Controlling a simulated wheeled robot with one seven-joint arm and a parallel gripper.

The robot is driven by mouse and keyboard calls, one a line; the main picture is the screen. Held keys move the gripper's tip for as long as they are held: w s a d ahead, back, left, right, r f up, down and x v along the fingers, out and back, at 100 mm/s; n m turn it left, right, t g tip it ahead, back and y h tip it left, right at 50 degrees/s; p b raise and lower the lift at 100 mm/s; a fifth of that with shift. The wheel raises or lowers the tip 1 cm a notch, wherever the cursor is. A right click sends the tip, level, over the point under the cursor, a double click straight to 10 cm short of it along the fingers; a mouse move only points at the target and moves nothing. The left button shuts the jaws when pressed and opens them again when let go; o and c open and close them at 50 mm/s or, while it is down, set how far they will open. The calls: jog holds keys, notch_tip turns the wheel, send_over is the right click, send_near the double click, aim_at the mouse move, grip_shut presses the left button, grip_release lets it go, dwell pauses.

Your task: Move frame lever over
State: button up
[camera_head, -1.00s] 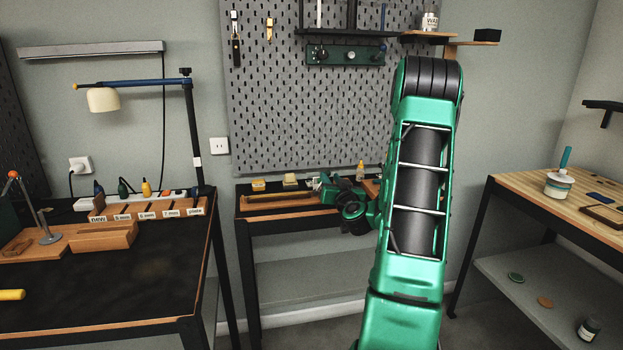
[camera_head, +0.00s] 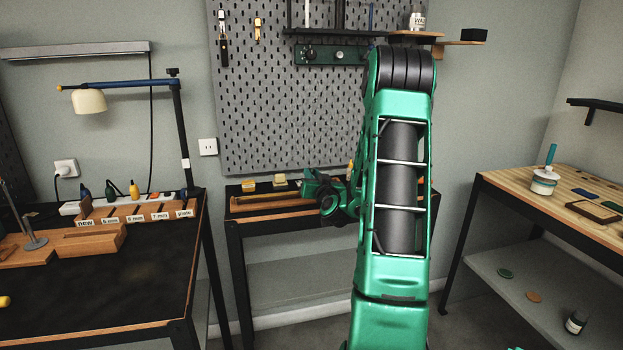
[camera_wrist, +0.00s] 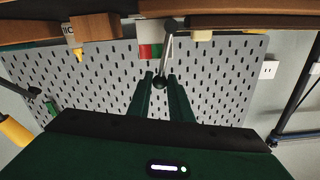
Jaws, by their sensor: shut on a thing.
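The frame lever (camera_wrist: 168,48) shows in the wrist view as a grey metal rod with a dark ball knob at its end. My gripper (camera_wrist: 160,77) is shut on the knob, one dark green finger on each side. A red, white and green marked piece (camera_wrist: 150,42) sits beside the rod. In the head view my gripper (camera_head: 322,192) is over the middle bench (camera_head: 262,212). The lever cannot be made out there.
A grey pegboard (camera_head: 280,110) stands behind the middle bench. A black-topped bench (camera_head: 130,270) with labelled wooden blocks is at left. A wooden-topped table (camera_head: 505,190) with a pot is at right. Bare floor lies between the benches.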

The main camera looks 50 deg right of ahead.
jog(key=shift+r, duration=0.1)
jog(key=shift+w+a, duration=0.35)
jog(key=shift+a, duration=0.25)
jog(key=shift+w+a, duration=0.35)
jog(key=shift+a, duration=0.2)
jog(key=o, duration=0.9)
jog(key=shift+r, duration=0.1)
jog(key=shift+c, duration=0.2)
